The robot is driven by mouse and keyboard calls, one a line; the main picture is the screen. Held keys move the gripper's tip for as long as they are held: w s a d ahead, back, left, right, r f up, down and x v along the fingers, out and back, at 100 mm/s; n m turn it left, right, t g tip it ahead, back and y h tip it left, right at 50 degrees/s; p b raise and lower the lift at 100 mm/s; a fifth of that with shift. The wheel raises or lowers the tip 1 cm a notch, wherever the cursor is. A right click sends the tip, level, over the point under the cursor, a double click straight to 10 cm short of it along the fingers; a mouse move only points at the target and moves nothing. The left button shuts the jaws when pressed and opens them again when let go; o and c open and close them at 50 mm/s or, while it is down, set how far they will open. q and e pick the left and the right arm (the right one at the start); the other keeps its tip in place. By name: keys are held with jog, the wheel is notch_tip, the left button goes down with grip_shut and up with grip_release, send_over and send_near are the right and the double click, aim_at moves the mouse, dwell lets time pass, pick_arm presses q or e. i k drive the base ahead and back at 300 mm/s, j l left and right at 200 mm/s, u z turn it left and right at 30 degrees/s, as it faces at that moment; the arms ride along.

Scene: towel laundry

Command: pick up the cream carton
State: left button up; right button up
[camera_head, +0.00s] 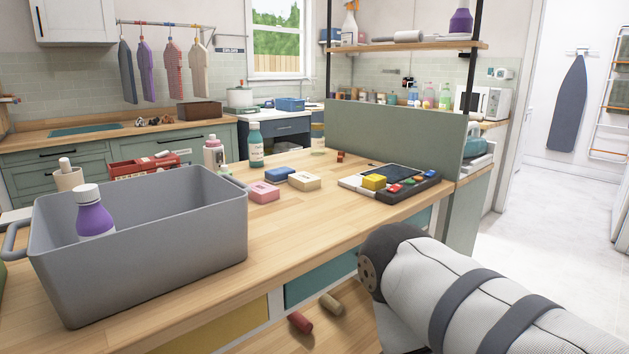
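The cream carton (304,181) is a small cream-coloured box with a dark mark on its front. It lies flat on the wooden worktop (330,222), near the middle of the view. A pink box (263,192) and a blue box (279,173) lie close to its left. An arm of mine comes in from the lower right, well below and to the right of the carton. No fingers of it show. My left gripper is also out of view.
A grey bin (150,262) with a purple bottle (94,218) stands at front left. Bottles, including a teal one (256,146), stand behind the boxes. A tray (405,189) with coloured blocks lies right of the carton, before a green panel (395,136). Bare worktop lies in front.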

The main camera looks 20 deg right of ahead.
aim_at(305, 182)
jog(key=l+z, duration=0.25)
jog(key=l, duration=1.3)
jog(key=i, duration=0.05)
